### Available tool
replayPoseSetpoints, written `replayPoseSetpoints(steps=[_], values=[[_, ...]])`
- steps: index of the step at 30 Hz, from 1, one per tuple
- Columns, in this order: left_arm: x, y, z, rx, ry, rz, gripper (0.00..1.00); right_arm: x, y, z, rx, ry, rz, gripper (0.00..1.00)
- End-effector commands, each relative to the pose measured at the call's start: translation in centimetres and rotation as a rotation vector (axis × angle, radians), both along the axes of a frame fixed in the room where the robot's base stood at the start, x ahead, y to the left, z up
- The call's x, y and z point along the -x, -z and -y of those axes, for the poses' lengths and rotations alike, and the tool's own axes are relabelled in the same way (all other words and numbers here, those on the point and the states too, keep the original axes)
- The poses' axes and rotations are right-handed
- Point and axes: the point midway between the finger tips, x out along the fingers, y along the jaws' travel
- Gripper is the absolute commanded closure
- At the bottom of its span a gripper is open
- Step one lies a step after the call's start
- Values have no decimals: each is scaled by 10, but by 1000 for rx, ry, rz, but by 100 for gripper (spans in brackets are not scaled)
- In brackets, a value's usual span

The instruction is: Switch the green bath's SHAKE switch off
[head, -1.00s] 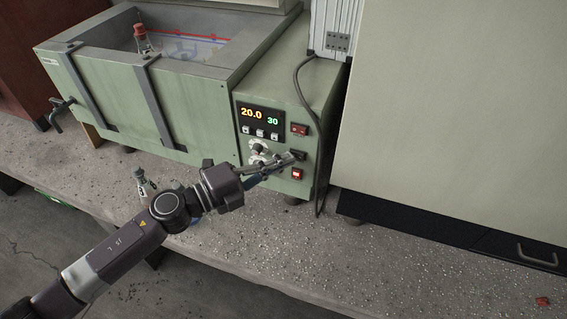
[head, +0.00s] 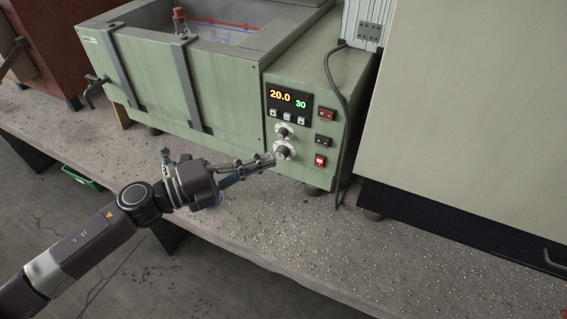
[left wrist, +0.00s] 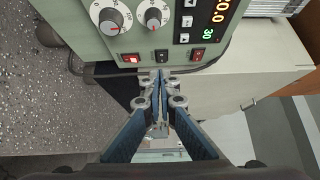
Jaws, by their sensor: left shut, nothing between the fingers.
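The green bath (head: 233,97) stands on the bench. Its front panel carries three rocker switches in a column: a top one (head: 327,114), a dark middle one (head: 323,141) and a bottom one (head: 319,160) glowing bright red. In the left wrist view they run in a row: lit one (left wrist: 131,58), dark middle one (left wrist: 162,55) and red-brown one (left wrist: 197,54). Their labels are too small to read, so I cannot tell which is SHAKE. My left gripper (head: 271,160) is shut and empty, its fingertips (left wrist: 160,72) apart from the panel, in front of the middle switch in the wrist view.
Two round knobs, upper (head: 284,132) and lower (head: 284,152), sit left of the switches, below a display (head: 289,100) reading 20.0 and 30. A dark cable (head: 341,100) hangs at the bath's right side. A large pale cabinet (head: 470,110) stands to the right. The front bench top is mostly clear.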

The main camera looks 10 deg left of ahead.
Motion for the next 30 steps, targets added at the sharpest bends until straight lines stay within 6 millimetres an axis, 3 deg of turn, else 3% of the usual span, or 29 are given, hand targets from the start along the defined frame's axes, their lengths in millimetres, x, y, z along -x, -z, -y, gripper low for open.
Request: replayPoseSetpoints(steps=[2, 7, 15, 25, 30], values=[[4, 3, -9, -1, -1, -2, 100, -7, 5, 0, -1, 0, 10, 100], [7, 1, -19, -1, 0, -1, 100, 0, 7, 0, 0, 0, 1, 100], [7, -1, -20, 0, 0, 0, 100, 17, 8, 1, 2, 0, -23, 100], [6, -1, -19, 12, -11, -4, 100, 14, 8, 1, 2, 0, -19, 100], [-7, -9, -21, 134, -145, -55, 100, 11, 8, 1, 1, 0, -14, 100]])
